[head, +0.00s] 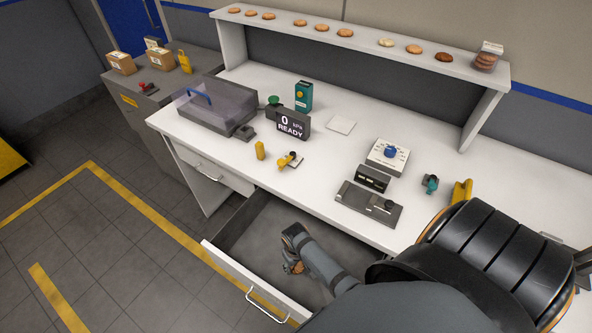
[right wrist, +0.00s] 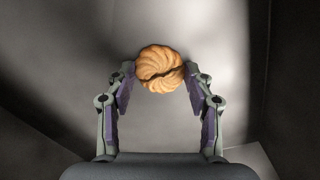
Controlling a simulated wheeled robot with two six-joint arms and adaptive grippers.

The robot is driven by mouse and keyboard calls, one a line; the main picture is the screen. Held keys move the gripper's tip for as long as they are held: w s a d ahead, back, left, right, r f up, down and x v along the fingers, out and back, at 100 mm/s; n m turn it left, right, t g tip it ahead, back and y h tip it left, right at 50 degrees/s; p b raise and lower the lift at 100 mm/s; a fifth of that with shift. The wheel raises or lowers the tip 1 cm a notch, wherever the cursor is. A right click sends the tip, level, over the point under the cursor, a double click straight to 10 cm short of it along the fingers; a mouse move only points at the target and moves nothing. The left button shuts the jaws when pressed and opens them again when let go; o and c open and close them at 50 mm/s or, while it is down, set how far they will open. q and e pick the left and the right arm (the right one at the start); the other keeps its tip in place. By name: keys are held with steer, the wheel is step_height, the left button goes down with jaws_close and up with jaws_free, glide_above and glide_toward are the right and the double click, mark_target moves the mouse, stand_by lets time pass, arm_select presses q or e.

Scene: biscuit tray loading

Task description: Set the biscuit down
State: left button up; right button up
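My right gripper (right wrist: 160,72) reaches down into the open drawer (head: 225,268), as the head view shows. In the right wrist view, a round golden biscuit (right wrist: 160,62) with a swirled top sits between its two fingertips, which meet the biscuit's left and right edges. A dark curved line crosses the biscuit; I cannot tell whether this is a crack or a second biscuit beneath. The biscuit's height above the drawer floor is unclear. In the head view my right gripper (head: 292,268) largely hides the biscuit. My left gripper is not in view.
A shelf (head: 365,52) behind the white bench (head: 225,150) holds a row of biscuits and a clear stack of them. A display reading "0 kPa READY" (head: 290,123) and small devices stand on the bench. The drawer floor around the gripper looks bare.

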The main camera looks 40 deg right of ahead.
steer(key=o, duration=0.4)
step_height(320, 180, up, 12)
steer(key=shift+r+p, duration=0.15)
steer(key=shift+p, duration=0.2)
stand_by(0.4)
